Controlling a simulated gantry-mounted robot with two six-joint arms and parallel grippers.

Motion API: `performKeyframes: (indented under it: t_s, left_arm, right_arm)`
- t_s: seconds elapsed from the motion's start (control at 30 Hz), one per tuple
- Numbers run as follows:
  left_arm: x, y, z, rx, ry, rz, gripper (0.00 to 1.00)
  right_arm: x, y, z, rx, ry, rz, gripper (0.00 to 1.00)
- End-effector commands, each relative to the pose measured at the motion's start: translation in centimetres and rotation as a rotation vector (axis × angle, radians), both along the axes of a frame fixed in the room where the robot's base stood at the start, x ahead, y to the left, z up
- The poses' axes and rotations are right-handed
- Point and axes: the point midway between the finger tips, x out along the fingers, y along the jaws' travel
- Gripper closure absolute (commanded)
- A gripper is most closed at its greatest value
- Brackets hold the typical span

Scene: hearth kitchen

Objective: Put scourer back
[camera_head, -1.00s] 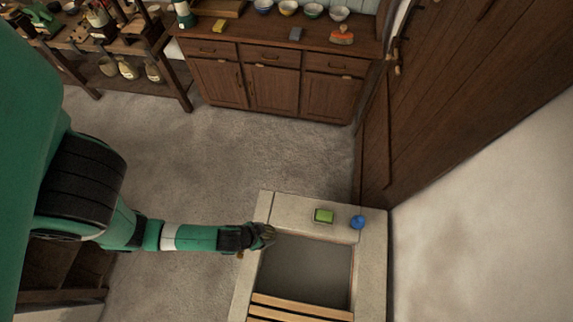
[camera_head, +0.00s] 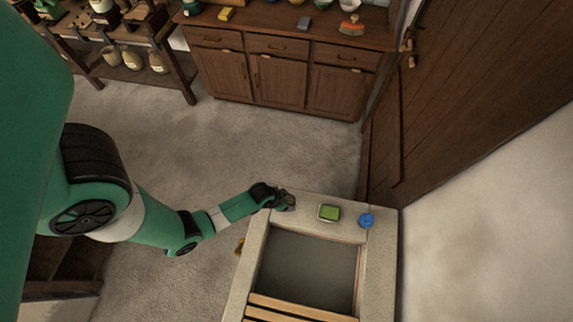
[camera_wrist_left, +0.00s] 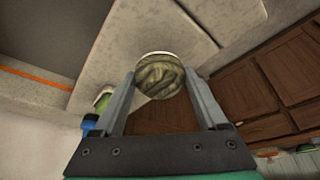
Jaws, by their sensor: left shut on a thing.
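The scourer (camera_wrist_left: 160,76) is a round, grey-olive coil of twisted strands. My left gripper (camera_wrist_left: 163,82) is shut on it, with one finger at each side. A thin pale edge shows just beyond the scourer in the wrist view; I cannot tell what it belongs to. In the head view my left gripper (camera_head: 287,201) is at the far left corner of the stone sink (camera_head: 315,231), left of a green sponge (camera_head: 329,212). The scourer shows there only as a small dark lump (camera_head: 291,203). I cannot tell whether it touches the stone. My right gripper is not in view.
A blue item (camera_head: 366,220) stands right of the sponge on the sink's far ledge. Wooden slats (camera_head: 300,308) cross the near part of the basin. A sideboard (camera_head: 285,75) with bowls and a brush (camera_head: 351,26) stands behind. A wooden door (camera_head: 460,80) is at right.

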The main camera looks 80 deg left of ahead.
Motion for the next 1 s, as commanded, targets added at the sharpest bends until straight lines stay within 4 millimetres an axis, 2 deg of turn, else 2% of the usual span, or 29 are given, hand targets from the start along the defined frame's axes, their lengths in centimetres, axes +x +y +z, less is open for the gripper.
performKeyframes:
  t_s: [0.03,0.13,0.53,0.57,0.6,0.7,1.0]
  left_arm:
    - [0.0,0.0,-1.3,-0.001,0.002,0.001,0.77]
    - [0.0,0.0,-2.9,-0.001,0.002,0.001,0.77]
    - [0.0,0.0,-3.5,0.000,0.000,0.000,0.77]
    - [0.0,0.0,-3.4,0.000,0.000,0.000,0.21]
    - [0.0,0.0,-3.3,0.000,0.000,0.000,0.14]
    - [0.0,0.0,-3.3,0.000,0.000,0.000,0.00]
    - [0.0,0.0,-2.6,0.000,-0.001,0.000,0.00]
  right_arm:
    - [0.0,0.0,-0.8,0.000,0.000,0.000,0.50]
    - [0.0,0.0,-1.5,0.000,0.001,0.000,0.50]
    - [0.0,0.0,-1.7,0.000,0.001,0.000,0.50]
    - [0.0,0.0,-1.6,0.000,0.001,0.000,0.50]
    - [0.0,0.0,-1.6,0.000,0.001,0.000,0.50]
    - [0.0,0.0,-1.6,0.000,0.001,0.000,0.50]
    - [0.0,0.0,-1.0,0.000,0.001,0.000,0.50]
